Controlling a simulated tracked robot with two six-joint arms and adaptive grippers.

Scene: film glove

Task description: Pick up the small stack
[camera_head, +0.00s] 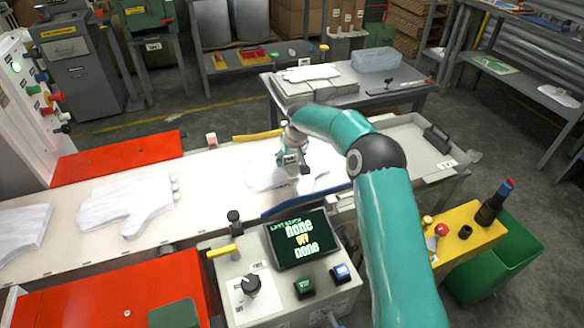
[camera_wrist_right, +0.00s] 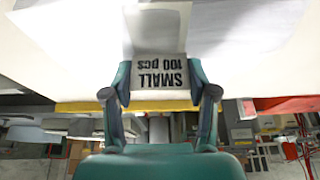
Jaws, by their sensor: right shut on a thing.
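My right gripper (camera_head: 291,168) reaches down over the white belt in the head view, at the white small stack (camera_head: 262,178). In the right wrist view my right gripper (camera_wrist_right: 160,88) is shut on the small stack's banded end, with a label (camera_wrist_right: 160,73) reading "SMALL 100 pcs" upside down between the fingers. The gripper hides part of the stack in the head view, and I cannot tell there whether it is clear of the belt. My left gripper is not in view.
Two white glove-shaped stacks lie on the belt to the left, one (camera_head: 128,203) nearer and one (camera_head: 22,228) at the edge. A control panel with a screen (camera_head: 300,238) stands in front. A grey tray (camera_head: 405,135) is at the belt's right end. Red covers (camera_head: 118,158) flank the belt.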

